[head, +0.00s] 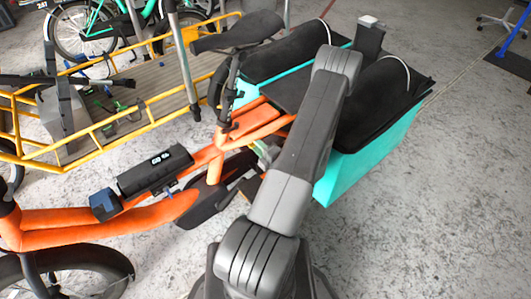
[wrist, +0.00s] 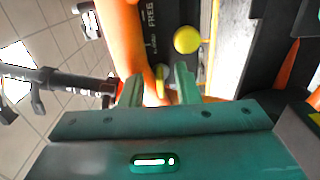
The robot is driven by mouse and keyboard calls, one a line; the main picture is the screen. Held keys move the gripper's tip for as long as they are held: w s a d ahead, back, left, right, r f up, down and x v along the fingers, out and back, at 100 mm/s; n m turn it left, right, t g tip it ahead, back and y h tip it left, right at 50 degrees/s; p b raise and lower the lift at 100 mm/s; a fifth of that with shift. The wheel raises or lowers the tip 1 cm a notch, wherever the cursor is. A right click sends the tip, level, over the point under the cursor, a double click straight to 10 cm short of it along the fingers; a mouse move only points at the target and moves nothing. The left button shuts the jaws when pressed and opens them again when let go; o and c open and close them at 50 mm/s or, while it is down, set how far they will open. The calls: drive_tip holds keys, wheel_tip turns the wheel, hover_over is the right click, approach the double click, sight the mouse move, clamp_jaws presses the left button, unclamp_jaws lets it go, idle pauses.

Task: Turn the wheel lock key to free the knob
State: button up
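In the wrist view a round yellow knob (wrist: 187,39) sits on a dark panel (wrist: 152,22) with partly readable white lettering. A small yellow piece (wrist: 161,84), possibly the lock key, shows between my fingertips; I cannot tell its exact shape. My gripper (wrist: 158,82) has its two green fingers apart, one on each side of the yellow piece, with no visible contact. The knob lies just beyond the right fingertip. In the head view my arm hides most of this spot, and knob and key cannot be made out.
The orange bike frame (head: 215,155) runs beside the work spot, and an orange tube (wrist: 124,35) passes close to the left finger. A teal cargo box (head: 370,160) with black covers stands at the right. A yellow-railed cargo bike (head: 95,128) stands behind. Floor at right is clear.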

drive_tip(key=p+v, duration=0.1)
drive_tip(key=v, duration=1.2)
drive_tip(key=shift+s+d, duration=0.2)
drive_tip(key=b+x, duration=0.1)
drive_tip(key=x, duration=1.3)
drive_tip(key=shift+s, duration=0.1)
